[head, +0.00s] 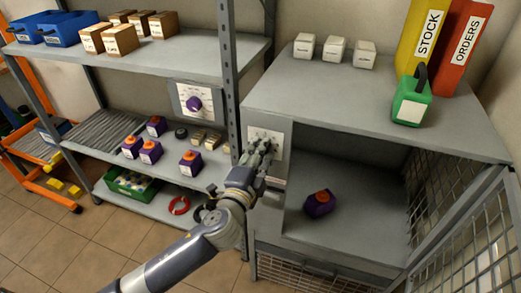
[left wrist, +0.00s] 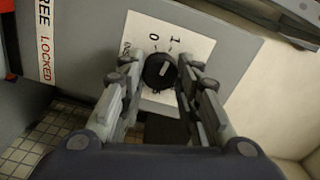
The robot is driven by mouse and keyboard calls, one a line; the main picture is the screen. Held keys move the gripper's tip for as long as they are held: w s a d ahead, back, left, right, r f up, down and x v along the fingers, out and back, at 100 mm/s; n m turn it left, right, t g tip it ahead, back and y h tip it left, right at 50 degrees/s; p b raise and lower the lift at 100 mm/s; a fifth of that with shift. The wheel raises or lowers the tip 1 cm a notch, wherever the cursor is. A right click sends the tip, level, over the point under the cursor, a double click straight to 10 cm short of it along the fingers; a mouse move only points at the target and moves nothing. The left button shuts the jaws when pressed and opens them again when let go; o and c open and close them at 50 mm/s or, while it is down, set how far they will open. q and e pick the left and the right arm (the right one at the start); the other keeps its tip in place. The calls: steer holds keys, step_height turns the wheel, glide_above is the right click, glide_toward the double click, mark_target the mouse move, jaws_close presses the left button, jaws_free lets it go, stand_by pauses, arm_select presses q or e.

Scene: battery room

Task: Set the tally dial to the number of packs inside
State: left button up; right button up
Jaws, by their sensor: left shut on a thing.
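The tally dial is a black knob (left wrist: 159,72) on a white plate (left wrist: 196,48) marked 0 and 1 in the left wrist view. My left gripper (head: 262,148) is shut on this knob, with a finger on either side. The fingers hide part of the scale. A pale mark shows on the knob, but I cannot tell exactly which number it points to. In the head view the plate (head: 277,137) is on the cabinet's front, left of its opening. One purple pack with an orange top (head: 319,204) is inside the open cabinet (head: 370,250). My right gripper is not in view.
The mesh door (head: 470,240) stands open at the right. White boxes (head: 335,49), a green case (head: 411,102) and two binders (head: 424,42) stand on the cabinet top.

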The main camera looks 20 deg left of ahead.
arm_select(q)
steer(key=shift+m, duration=0.3)
steer(key=o, duration=1.1)
steer(key=shift+c, duration=0.2)
steer(key=shift+s, duration=0.1)
steer(key=s, duration=1.1)
steer(key=shift+s+a, duration=0.15)
steer(key=shift+s, duration=0.25)
